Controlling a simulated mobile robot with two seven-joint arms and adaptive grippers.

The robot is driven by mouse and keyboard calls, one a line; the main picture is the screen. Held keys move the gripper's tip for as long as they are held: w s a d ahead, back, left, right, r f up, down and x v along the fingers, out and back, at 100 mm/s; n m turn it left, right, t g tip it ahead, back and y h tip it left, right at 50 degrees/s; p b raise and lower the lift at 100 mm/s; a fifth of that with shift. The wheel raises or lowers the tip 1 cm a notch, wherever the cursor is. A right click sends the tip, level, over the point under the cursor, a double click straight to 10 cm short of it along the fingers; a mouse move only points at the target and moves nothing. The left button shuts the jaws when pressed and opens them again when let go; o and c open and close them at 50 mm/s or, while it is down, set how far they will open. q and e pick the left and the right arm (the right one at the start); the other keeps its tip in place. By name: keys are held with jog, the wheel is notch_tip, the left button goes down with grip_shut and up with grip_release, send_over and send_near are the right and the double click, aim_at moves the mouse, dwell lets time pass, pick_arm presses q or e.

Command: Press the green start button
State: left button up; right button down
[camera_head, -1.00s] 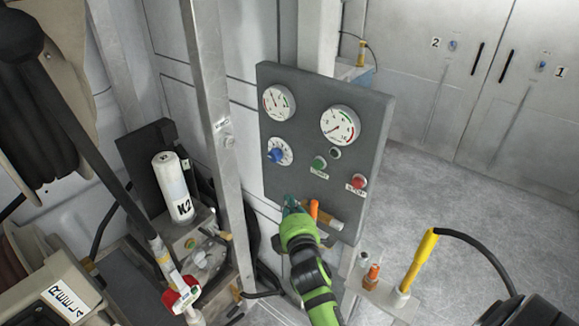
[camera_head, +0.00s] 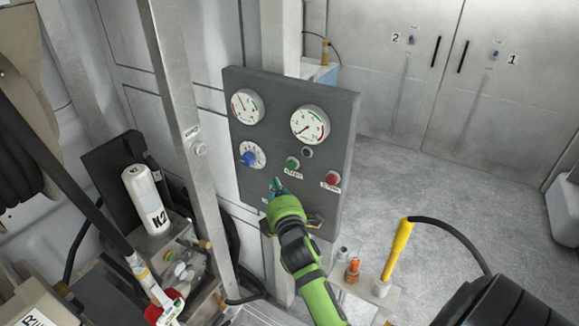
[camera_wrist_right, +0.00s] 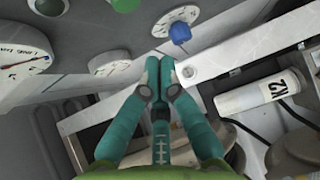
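The green start button (camera_head: 292,163) is on the lower middle of the grey control panel (camera_head: 340,115), left of the red stop button (camera_head: 333,178). My right gripper (camera_head: 278,184) is in front of the panel, with its teal fingertips just below and left of the green button. I cannot tell whether the tips touch the panel. In the right wrist view the fingers (camera_wrist_right: 160,72) are together with nothing between them. The green button (camera_wrist_right: 125,4) is at the top edge there, beyond the fingertips and to their left. My left gripper is not in view.
Two gauges (camera_head: 310,124) are high on the panel, and a blue knob (camera_head: 249,158) is left of the green button. A metal post (camera_head: 183,110) stands left of the panel. A yellow handle (camera_head: 397,255) stands lower right. Open floor (camera_head: 440,200) lies to the right.

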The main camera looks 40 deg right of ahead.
aim_at(291, 165)
jog(key=d, duration=0.1)
jog(key=w+d, duration=0.1)
jog(key=d, duration=0.2)
jog(key=shift+w+d, duration=0.1)
jog(key=shift+w, duration=0.25)
dwell(0.9)
jog(key=shift+w+d, duration=0.15)
jog(key=shift+d, duration=0.25)
jog(key=shift+w+d, duration=0.2)
jog(key=shift+d, duration=0.2)
dwell(1.1)
jog(key=shift+a, duration=0.1)
jog(key=shift+s+a+p, duration=0.35)
jog(key=shift+a+p, duration=0.05)
jog(key=shift+a, duration=0.3)
